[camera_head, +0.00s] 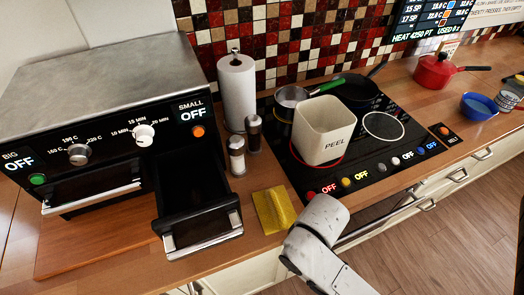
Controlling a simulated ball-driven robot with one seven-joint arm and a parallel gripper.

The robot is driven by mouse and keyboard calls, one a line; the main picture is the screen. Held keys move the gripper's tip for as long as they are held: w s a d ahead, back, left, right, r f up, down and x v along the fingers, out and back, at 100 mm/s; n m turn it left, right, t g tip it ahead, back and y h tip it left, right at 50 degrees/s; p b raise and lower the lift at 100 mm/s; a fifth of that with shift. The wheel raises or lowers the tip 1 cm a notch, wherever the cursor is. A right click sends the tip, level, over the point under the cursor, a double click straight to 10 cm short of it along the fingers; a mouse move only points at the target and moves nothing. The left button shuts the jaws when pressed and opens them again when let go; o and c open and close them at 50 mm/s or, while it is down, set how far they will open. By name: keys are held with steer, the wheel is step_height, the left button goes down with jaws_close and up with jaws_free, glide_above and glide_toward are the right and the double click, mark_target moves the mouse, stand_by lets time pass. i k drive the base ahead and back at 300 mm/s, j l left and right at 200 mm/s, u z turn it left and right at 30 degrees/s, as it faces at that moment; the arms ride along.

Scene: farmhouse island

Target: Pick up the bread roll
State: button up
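I cannot make out a bread roll in the head view. A white, rounded link of my arm (318,228) rises from the bottom edge, in front of the counter. My gripper does not show in this view, so I cannot tell what it holds. The small oven's black drawer (197,196) is pulled out, and its inside is dark, with nothing discernible in it.
Two shakers and a paper towel roll (237,92) stand behind. A cream PEEL bin (325,130) stands on the hob. A red pot (436,72) and blue bowl (478,107) are right.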

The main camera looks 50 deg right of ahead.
mark_target(196, 195)
steer(key=k, duration=1)
